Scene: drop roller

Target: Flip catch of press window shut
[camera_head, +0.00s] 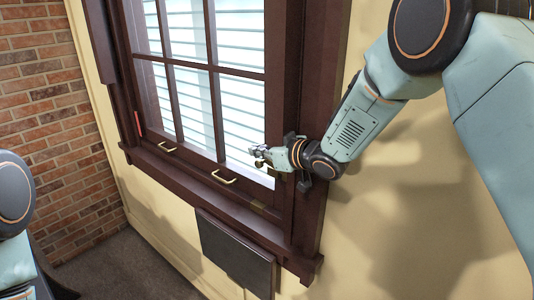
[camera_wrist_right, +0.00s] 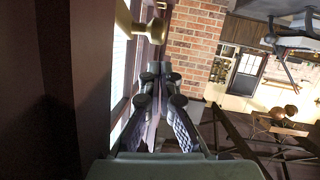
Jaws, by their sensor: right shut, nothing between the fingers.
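The press window (camera_head: 190,75) has a dark brown frame and a lower sash that looks down or nearly down. Two pale handles, one on the left (camera_head: 167,148) and one on the right (camera_head: 223,178), sit on its bottom rail. My right gripper (camera_head: 258,156) is shut and empty in front of the sash's lower right corner. In the right wrist view its fingers (camera_wrist_right: 161,72) are together, with a brass piece (camera_wrist_right: 142,30), probably the catch, just beyond and left of the tips, apparently apart from them. The catch's position is unclear. My left gripper is out of view.
The brown sill (camera_head: 200,195) juts out under the window, with a dark panel (camera_head: 236,252) below it. The frame's right jamb (camera_head: 322,75) is close to my right wrist. A brick wall (camera_head: 45,110) stands at left. The wall right of the window is bare.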

